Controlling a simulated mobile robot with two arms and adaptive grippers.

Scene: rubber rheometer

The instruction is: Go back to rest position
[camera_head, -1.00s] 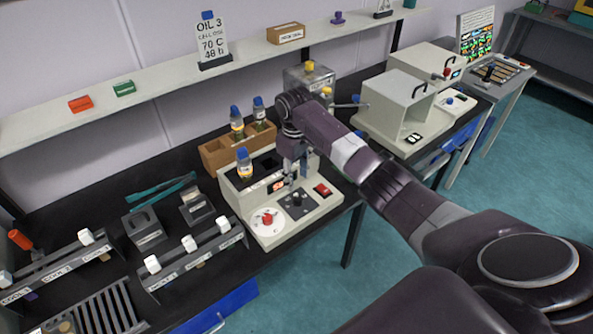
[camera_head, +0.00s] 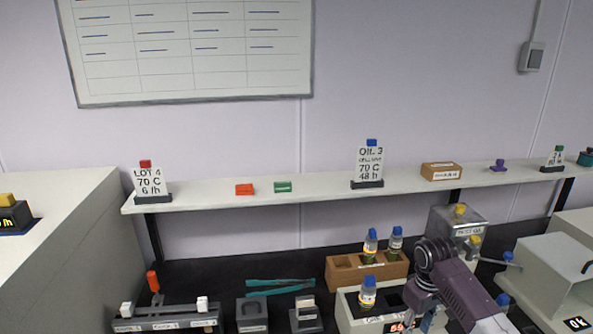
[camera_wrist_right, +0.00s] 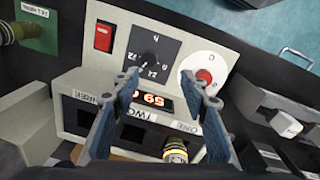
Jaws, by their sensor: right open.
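My right gripper (camera_wrist_right: 160,82) is open in the right wrist view, its two blue-grey fingers apart with nothing between them. It hangs over a pale heating unit (camera_wrist_right: 92,80) with a dial, a red switch and slots labelled ONE, TWO and THREE. A bottle (camera_wrist_right: 175,150) stands in slot ONE. In the head view my right arm comes in from the lower right, over the same unit (camera_head: 345,318); the fingertips are hard to make out there. The blue-capped bottle shows there too (camera_head: 367,294). My left gripper is in neither view.
A brown rack (camera_head: 340,276) behind the unit holds two blue-capped bottles (camera_head: 370,245). A clear-sided box (camera_head: 458,222) and a pale cabinet (camera_head: 545,270) stand close right of my arm. A shelf (camera_head: 320,190) with signs runs along the wall. Small grey blocks (camera_head: 252,314) sit left.

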